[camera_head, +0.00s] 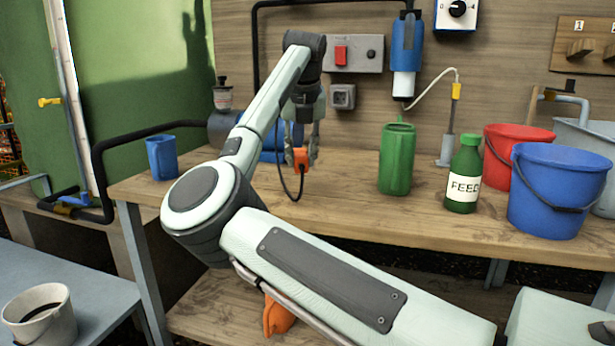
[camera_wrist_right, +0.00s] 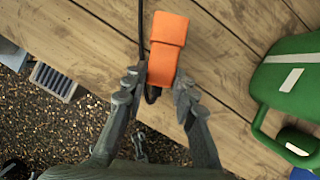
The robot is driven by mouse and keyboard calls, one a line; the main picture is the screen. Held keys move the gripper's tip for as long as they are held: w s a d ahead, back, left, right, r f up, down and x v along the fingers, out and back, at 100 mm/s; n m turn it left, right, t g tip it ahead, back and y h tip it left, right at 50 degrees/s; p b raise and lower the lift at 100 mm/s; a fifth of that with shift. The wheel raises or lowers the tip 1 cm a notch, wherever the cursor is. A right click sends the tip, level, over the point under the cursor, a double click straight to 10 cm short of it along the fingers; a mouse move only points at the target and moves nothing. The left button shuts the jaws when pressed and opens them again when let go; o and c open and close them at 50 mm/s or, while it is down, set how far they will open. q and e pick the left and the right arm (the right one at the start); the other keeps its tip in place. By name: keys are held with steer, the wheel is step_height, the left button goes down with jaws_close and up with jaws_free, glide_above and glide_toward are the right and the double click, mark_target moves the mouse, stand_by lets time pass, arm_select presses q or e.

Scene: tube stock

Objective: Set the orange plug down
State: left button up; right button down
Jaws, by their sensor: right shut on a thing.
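The orange plug (camera_head: 300,158) is between the fingers of my right gripper (camera_head: 303,148) over the wooden bench. A dark cable hangs from it in a loop. In the right wrist view the plug (camera_wrist_right: 166,45) is a blocky orange body that sticks out beyond the fingertips of my right gripper (camera_wrist_right: 157,88), which are shut on its near end. The bench planks show behind it, and I cannot tell whether it touches the wood. My left gripper is not in view.
The wooden bench (camera_head: 340,204) has bare wood around the plug. A green can (camera_head: 397,160), a green FEED bottle (camera_head: 464,175), a red bucket (camera_head: 505,150) and a blue bucket (camera_head: 556,195) stand to the right. A blue cup (camera_head: 161,158) stands left.

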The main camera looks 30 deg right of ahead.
steer(key=d+f, duration=0.1)
steer(key=d, duration=0.2)
steer(key=shift+f, duration=2.4)
steer(key=shift+f, duration=0.15)
steer(key=c, duration=1.2)
jaws_free()
steer(key=v, duration=1.2)
